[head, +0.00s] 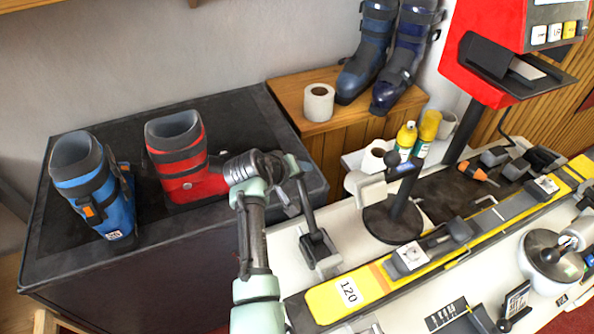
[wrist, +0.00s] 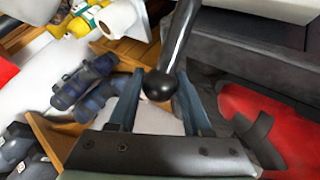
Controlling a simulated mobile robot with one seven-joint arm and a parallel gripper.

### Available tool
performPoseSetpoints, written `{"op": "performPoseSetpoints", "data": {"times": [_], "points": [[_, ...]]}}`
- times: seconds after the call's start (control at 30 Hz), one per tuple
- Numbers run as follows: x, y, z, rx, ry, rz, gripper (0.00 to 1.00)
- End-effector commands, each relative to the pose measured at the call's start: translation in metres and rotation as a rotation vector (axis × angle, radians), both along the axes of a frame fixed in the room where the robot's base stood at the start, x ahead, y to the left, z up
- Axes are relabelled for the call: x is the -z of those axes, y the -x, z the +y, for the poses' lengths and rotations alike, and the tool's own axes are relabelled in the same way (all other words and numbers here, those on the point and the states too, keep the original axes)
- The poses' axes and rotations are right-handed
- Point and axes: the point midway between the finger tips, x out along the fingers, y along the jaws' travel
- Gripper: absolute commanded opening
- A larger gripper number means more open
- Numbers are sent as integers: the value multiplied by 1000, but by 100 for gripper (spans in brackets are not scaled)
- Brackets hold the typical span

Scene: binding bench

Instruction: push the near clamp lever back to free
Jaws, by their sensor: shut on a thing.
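The near clamp lever (head: 307,212) is a black bar rising from a small clamp base (head: 320,250) at the left end of the white bench. It stands up, leaning slightly left in the head view. My gripper (head: 291,176) is at its top end, and the arm hides part of the grip. In the wrist view the black bar of the lever (wrist: 178,38) ends in a round black knob (wrist: 159,85). The knob sits between the two fingers of my gripper (wrist: 160,95), which is shut on it.
A yellow ski (head: 349,292) marked 120 lies along the bench. A black post (head: 403,195) on a round base stands right of the lever. A red boot (head: 187,165) and a blue boot (head: 97,195) stand on the dark table at left, the red one close to my gripper.

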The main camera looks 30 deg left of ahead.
Motion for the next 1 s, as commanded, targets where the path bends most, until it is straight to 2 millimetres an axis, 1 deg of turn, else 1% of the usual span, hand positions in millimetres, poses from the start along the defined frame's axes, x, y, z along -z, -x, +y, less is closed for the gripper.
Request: {"op": "performPoseSetpoints", "data": {"times": [0.03,0.97,1.0], "points": [[23,10,-10,19,19,50,0],[23,9,-12,22,18,50,0],[23,9,-12,21,19,50,56]]}}
